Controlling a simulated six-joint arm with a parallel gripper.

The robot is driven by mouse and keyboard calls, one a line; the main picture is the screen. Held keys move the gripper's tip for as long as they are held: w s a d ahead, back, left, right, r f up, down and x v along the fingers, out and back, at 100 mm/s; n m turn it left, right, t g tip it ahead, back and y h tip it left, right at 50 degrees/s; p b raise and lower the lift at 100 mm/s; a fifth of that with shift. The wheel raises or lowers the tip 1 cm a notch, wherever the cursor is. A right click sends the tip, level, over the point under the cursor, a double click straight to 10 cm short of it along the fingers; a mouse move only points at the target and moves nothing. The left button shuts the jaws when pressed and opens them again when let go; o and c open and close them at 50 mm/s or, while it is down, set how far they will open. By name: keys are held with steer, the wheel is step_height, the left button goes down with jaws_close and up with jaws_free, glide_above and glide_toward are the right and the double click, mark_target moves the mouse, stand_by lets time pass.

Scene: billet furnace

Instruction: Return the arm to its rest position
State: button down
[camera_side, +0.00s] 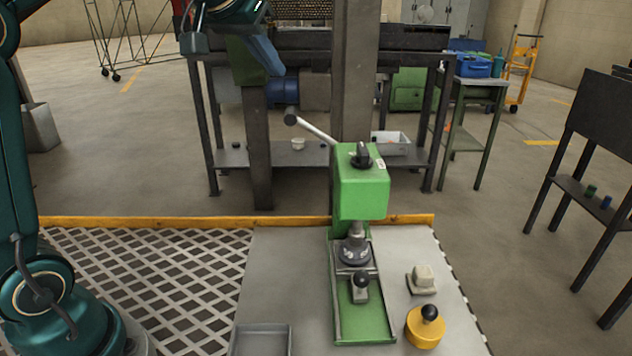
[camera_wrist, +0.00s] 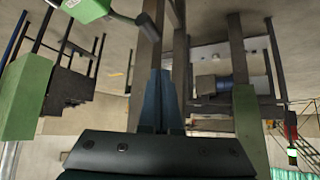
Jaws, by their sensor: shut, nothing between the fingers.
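My gripper (camera_side: 272,68) is high at the top of the side view, left of and above the green press. Its blue fingers also show in the wrist view (camera_wrist: 160,75), closed together with nothing between them. My teal arm stands along the left edge of the side view and reaches across the top. Part of the arm is cut off by the frame's top edge.
A green lever press (camera_side: 361,190) stands on the grey table plate (camera_side: 285,260). A yellow round piece with a black knob (camera_side: 425,326) and a small pale block (camera_side: 423,280) sit to its right. A grey tray (camera_side: 262,338) is at the front. A post (camera_side: 356,80) rises behind.

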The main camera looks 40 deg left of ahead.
steer(key=shift+r, duration=0.45)
steer(key=s+d+f+m+h, duration=0.1)
steer(key=s+d+m, duration=0.1)
steer(key=s+d, duration=0.55)
steer(key=s+d+f+m+g+h, duration=0.1)
steer(key=s+f+g, duration=0.1)
steer(key=s+f, duration=1.1)
step_height(320, 180, down, 3)
steer(key=shift+s+d+r+g, duration=0.15)
steer(key=shift+s+d+g, duration=0.2)
steer(key=shift+s+g, duration=0.05)
